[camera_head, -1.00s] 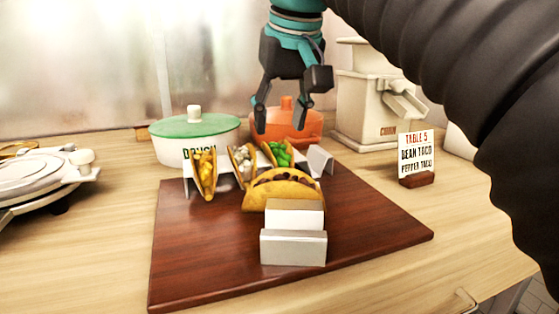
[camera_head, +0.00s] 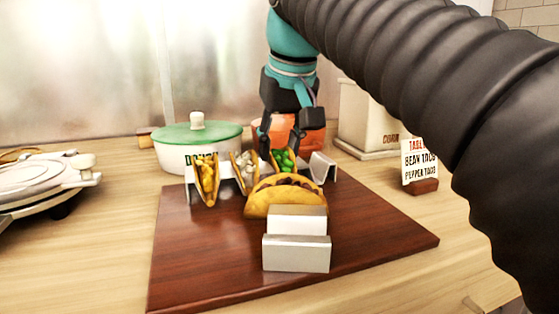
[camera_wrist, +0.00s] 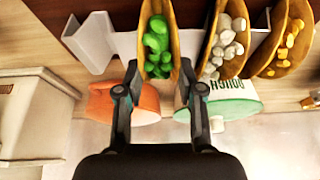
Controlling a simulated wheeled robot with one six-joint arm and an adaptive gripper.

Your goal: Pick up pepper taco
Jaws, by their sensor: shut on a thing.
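The pepper taco, a yellow shell with green pieces (camera_head: 284,160), stands in the back metal rack (camera_head: 321,169) at its right part. It also shows in the wrist view (camera_wrist: 158,45), between the fingertips. My gripper (camera_head: 281,140) has come down on it from above and is shut on its shell, seen in the wrist view (camera_wrist: 156,88). A taco with white pieces (camera_head: 245,168) and one with yellow pieces (camera_head: 207,180) stand to its left in the rack. The bean taco (camera_head: 285,195) lies in the front metal holder (camera_head: 296,253). The pepper taco's lower part is hidden behind the bean taco.
The racks stand on a dark wooden board (camera_head: 200,265). Behind are a white pot with green lid (camera_head: 198,143) and an orange pot (camera_head: 300,138).

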